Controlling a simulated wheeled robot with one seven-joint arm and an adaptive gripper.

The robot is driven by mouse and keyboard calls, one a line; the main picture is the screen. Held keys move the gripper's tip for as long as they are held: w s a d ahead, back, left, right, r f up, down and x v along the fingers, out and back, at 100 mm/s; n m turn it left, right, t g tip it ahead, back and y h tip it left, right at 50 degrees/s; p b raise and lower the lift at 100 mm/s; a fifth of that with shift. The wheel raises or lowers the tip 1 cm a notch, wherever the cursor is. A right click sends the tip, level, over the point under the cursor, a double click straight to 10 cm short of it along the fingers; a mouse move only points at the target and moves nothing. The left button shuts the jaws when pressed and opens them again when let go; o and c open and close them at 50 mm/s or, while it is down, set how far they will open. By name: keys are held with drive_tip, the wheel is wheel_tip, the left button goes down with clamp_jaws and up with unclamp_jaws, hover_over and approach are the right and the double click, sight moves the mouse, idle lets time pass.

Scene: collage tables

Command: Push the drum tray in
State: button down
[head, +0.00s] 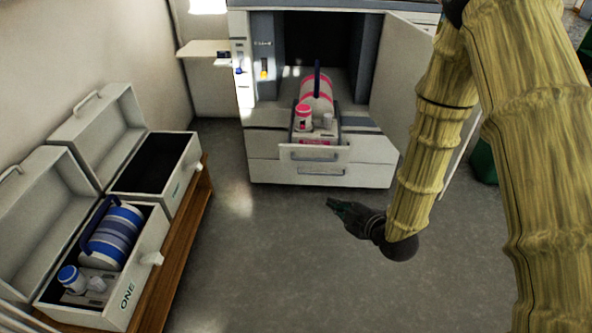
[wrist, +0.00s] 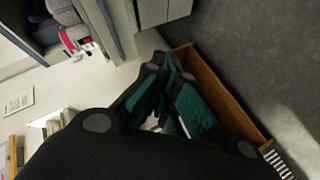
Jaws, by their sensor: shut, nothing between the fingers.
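The drum tray (head: 338,153) sticks out of the front of a white machine (head: 265,145), with a handle on its front panel. It carries a pink-and-white drum (head: 316,92) with a dark upright handle, and a white bottle with a pink cap (head: 303,117) beside a small white piece. My gripper (head: 330,204) is shut and empty, in front of the machine and apart from the tray. In the wrist view its dark green fingers (wrist: 160,88) are together. A pink-and-white part (wrist: 72,38) shows at the upper left there; I cannot tell exactly which it is.
A lower drawer (head: 320,172) sits beneath the tray. The machine's door (head: 400,75) stands open on the right. At left, two open cases rest on a wooden bench (head: 180,245); the front one (head: 120,308) holds a blue-striped drum and bottle. Grey floor (head: 260,240) between is clear.

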sight(296, 159)
drive_tip(key=w+a+r+n+y+b, duration=0.1)
drive_tip(key=w+a+n+b, duration=0.2)
drive_tip(key=w+a+b, duration=0.1)
drive_tip(key=w+a+r+n+t+y+b, duration=0.1)
drive_tip(key=w+a+n+y+b, duration=0.1)
drive_tip(key=w+a+b, duration=0.2)
drive_tip(key=w+a+r+n+y+b, duration=0.2)
drive_tip(key=w+a+n+b, duration=0.1)
drive_tip(key=w+b, duration=0.3)
drive_tip(key=shift+a+n+t, duration=0.3)
drive_tip(key=shift+a, duration=0.6)
drive_tip(key=shift+w+r, duration=0.2)
drive_tip(key=shift+w, duration=0.6)
